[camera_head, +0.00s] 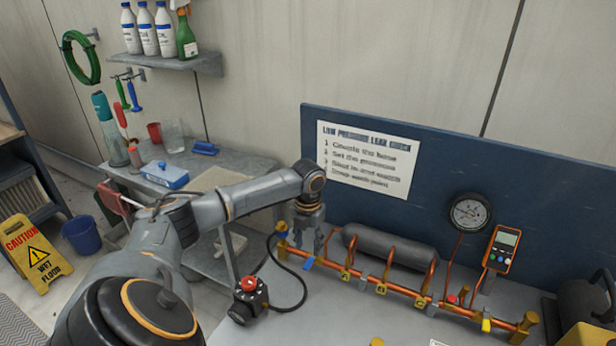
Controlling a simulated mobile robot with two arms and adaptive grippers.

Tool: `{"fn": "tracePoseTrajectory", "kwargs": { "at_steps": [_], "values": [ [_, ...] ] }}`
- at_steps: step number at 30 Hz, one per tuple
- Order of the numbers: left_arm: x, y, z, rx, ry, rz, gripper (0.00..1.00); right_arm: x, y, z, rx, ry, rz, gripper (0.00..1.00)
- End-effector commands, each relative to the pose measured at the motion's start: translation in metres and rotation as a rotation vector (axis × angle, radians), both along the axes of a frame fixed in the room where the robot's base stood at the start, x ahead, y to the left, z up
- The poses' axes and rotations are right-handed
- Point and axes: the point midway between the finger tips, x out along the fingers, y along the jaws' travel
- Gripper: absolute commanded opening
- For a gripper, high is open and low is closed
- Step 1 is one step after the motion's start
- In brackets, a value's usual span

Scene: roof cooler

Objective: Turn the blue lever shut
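A small blue lever (309,263) sits on the copper pipe manifold (395,289), near the manifold's left end. My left gripper (308,250) points down just above and behind the blue lever. Its fingers are small and partly blend with the pipework, so whether they are open or shut is unclear. I see no clear contact between the fingers and the lever. My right gripper is out of view.
A black box with a red button (248,287) and a looping black hose stands left of the manifold. A grey cylinder (390,248), a round gauge (469,212) and an orange meter (501,249) are to the right. A yellow lever (486,322) is near the right end.

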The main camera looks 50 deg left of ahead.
Motion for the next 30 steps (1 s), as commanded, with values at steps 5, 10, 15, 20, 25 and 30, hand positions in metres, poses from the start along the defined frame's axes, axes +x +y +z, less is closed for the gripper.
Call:
{"fn": "tracePoseTrajectory", "kwargs": {
  "at_steps": [5, 10, 15, 20, 25, 30],
  "values": [
    [0.0, 0.001, 0.035, 0.002, -0.002, 0.0, 0.4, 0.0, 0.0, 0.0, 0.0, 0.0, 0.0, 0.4],
    [0.0, 0.0, 0.053, -0.001, 0.0, 0.0, 0.4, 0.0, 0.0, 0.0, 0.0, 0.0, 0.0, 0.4],
    [0.0, 0.0, 0.058, -0.001, 0.002, 0.0, 0.4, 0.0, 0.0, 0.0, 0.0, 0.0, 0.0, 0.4],
    [0.0, 0.0, 0.058, -0.001, 0.002, 0.0, 0.4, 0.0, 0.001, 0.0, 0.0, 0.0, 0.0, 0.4],
    [0.0, 0.0, 0.058, -0.001, 0.002, 0.0, 0.4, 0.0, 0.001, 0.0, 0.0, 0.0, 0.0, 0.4],
    [0.0, 0.0, 0.057, -0.001, 0.002, 0.0, 0.4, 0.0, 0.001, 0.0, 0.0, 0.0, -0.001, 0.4]
  ]
}}
